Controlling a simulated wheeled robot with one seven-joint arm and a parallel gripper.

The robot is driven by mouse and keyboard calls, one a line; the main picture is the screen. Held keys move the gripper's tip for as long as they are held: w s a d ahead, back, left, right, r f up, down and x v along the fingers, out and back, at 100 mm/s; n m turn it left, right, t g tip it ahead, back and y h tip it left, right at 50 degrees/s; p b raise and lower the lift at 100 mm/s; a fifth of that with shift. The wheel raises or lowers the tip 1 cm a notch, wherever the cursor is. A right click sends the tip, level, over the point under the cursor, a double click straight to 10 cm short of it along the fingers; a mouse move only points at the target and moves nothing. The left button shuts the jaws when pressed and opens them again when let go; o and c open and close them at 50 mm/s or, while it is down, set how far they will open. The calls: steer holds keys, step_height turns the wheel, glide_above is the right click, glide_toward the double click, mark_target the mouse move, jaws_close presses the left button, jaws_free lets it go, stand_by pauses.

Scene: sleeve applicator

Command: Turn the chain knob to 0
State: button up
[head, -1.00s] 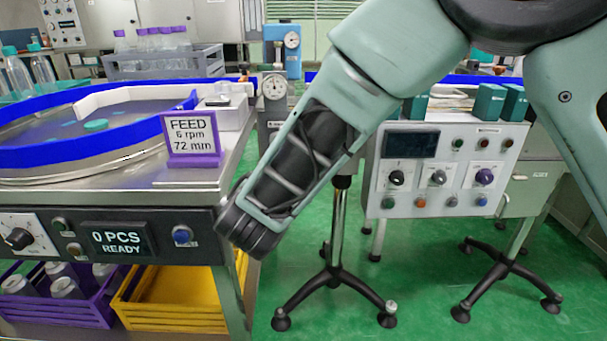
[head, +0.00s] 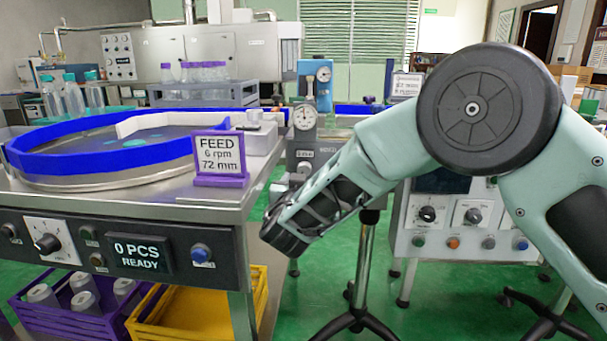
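Several knobs are in view, and their labels are too small to read, so I cannot tell which one is the chain knob. On the white control box (head: 450,247) at right, two dark knobs show, a left one (head: 427,214) and a right one (head: 473,216). My arm covers the box's right part and some of its display. Another dark knob (head: 47,243) with a white dial plate is on the front panel of the table at left. My arm reaches down-left across the middle and ends in a dark wrist part. No gripper fingers show.
The steel table (head: 240,205) at left bears a blue-rimmed round bowl (head: 100,155) and a purple-framed FEED sign (head: 218,155). A purple crate (head: 75,320) and a yellow crate (head: 190,310) are under it. Stand legs are on the green floor between table and box.

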mark_target(304, 171)
steer(key=w, duration=0.5)
steer(key=shift+w+d, duration=0.1)
steer(key=shift+w, duration=0.3)
steer(key=c, duration=1)
